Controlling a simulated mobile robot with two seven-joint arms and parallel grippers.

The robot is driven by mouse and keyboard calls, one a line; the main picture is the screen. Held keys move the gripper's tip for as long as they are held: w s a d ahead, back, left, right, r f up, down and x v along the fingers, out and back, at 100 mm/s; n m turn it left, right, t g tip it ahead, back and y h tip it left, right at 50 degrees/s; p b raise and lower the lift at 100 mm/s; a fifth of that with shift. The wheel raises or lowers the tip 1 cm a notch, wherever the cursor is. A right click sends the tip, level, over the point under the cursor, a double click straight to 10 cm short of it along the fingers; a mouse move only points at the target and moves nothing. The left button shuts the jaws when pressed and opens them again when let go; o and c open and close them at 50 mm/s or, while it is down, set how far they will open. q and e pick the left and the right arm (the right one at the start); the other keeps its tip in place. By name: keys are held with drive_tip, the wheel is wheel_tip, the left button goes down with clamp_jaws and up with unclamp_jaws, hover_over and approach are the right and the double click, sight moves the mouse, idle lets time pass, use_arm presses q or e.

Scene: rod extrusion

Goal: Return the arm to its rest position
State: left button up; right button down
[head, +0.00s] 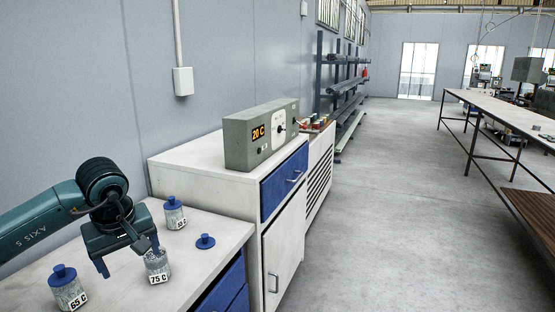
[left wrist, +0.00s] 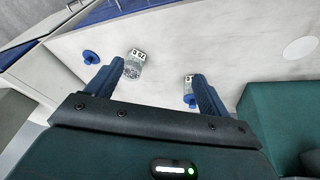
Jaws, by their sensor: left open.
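My left gripper (head: 128,258) is open and empty above the white worktop. In the head view its fingers are close to the open-topped 75 C jar (head: 156,270), which stands upright. In the left wrist view the gripper (left wrist: 152,80) has its fingers spread wide, with the 75 C jar (left wrist: 133,66) near the left finger. A loose blue lid (head: 205,241) lies right of that jar. The 65 C jar (head: 67,290) stands at the front left with its blue lid on. Another blue-lidded jar (head: 175,215) stands behind; its label is partly unreadable. My right gripper is out of view.
A grey control box (head: 262,136) with a 20 C display stands on a white cabinet (head: 190,160) beside the worktop. A grey wall runs along the left. A long table (head: 500,115) stands at the right. The floor (head: 385,210) between is clear.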

use_arm(q)
drive_tip(key=s+d+f+n+g+h, duration=0.1)
drive_tip(key=s+d+f+h, duration=0.15)
drive_tip(key=d, duration=0.45)
drive_tip(key=s+d+f+n+g+h, duration=0.1)
drive_tip(key=s+d+f+h, duration=0.1)
drive_tip(key=d+f+h, duration=0.3)
drive_tip(key=s+d+n+g+h, duration=0.1)
drive_tip(key=s+d+g+h, duration=0.1)
drive_tip(key=d, duration=0.6)
drive_tip(key=s+d+r+n+t+h+p, duration=0.2)
drive_tip(key=s+d+r+n+t+h, duration=0.3)
drive_tip(key=d+n+h, duration=0.8)
drive_tip(key=w+a+f+n+t+y, duration=0.1)
drive_tip(key=a+f+n+t+y, duration=0.4)
drive_tip(key=n, duration=1.1)
drive_tip(key=w+a+f+n+t+y, duration=0.1)
drive_tip(key=a+f+n+t+y, duration=0.5)
drive_tip(key=n, duration=1)
drive_tip(key=s+a+f+n+g+y+p, duration=0.1)
drive_tip(key=s+a+f+n+g+y, duration=0.3)
drive_tip(key=s+f+n, duration=0.7)
drive_tip(key=a+f+n+y, duration=0.1)
drive_tip(key=a+y, duration=0.1)
drive_tip(key=a, duration=0.1)
drive_tip(key=shift+s+a+n+g+y, duration=0.3)
drive_tip(key=shift+s+n+g+y, duration=0.05)
drive_tip(key=shift+n+g, duration=0.05)
